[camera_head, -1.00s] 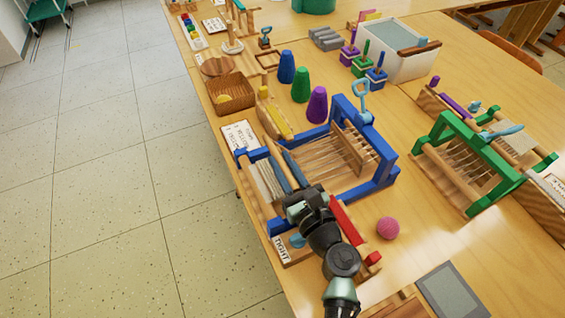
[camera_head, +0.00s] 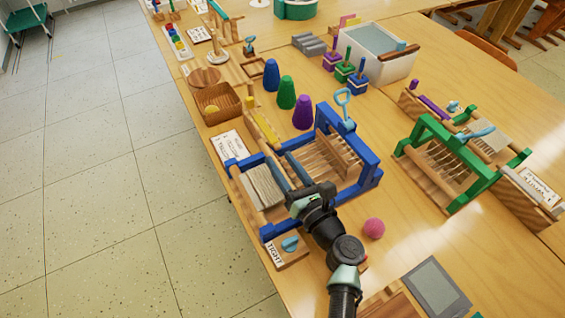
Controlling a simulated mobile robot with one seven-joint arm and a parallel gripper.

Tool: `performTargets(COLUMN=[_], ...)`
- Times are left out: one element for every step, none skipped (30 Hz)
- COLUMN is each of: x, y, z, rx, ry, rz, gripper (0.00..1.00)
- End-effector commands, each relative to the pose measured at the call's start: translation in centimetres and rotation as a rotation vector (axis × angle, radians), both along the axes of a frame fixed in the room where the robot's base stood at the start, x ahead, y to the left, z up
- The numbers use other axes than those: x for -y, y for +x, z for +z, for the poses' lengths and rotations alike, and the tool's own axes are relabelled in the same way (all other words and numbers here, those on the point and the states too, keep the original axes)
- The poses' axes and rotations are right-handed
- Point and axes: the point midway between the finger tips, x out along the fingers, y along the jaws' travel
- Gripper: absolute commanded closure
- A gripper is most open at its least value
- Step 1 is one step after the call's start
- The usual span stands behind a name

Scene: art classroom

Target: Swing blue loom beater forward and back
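The blue loom (camera_head: 372,178) stands on the table in the middle of the head view, with pale threads and a strip of cloth (camera_head: 262,187) at its left end. A blue beater bar (camera_head: 298,170) crosses it beside a wooden bar. A light-blue loop handle (camera_head: 343,97) rises at the loom's far side. My gripper (camera_head: 303,197) is at the near end of the beater bar, over the loom's near side. It seems to touch the bar, but its fingers are too dark and small to show whether they are closed.
A green loom (camera_head: 455,150) stands at right. A pink ball (camera_head: 374,228) lies right of my arm. A light-blue knob (camera_head: 290,244) sits on a board marked TIGHT, near the table's left edge. Purple (camera_head: 303,112), green and blue cones stand behind the blue loom.

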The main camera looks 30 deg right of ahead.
Motion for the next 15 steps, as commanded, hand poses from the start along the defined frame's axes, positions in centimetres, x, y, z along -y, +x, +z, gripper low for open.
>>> performTargets(x=[0.0,0.0,0.0,0.0,0.1,0.1,0.1,0.1,0.1,0.1,0.1,0.2,0.2,0.2,0.2], y=[0.0,0.0,0.0,0.0,0.0,0.0,-0.1,-0.2,-0.4,-0.7,-1.0,-1.6,-2.1,-2.6,-3.4], z=[0.0,0.0,0.0,0.0,0.0,0.0,0.0,0.0,0.0,0.0,0.0,0.0,-0.1,0.0,-0.1], rx=[0.0,0.0,0.0,0.001,0.001,0.001,0.001,0.0,0.0,-0.001,-0.001,-0.001,-0.002,-0.002,-0.002], ry=[-0.001,-0.001,-0.001,-0.002,-0.002,-0.002,-0.002,-0.002,-0.002,-0.001,-0.001,-0.001,-0.001,-0.001,-0.001], rz=[0.0,-0.001,-0.001,-0.001,-0.001,-0.001,-0.001,-0.002,-0.002,-0.003,-0.003,-0.005,-0.006,-0.005,-0.005], gripper=[0.5,0.5,0.5,0.5,0.5,0.5,0.5,0.5,0.5,0.5,0.5,0.5,0.5,0.5,0.5])
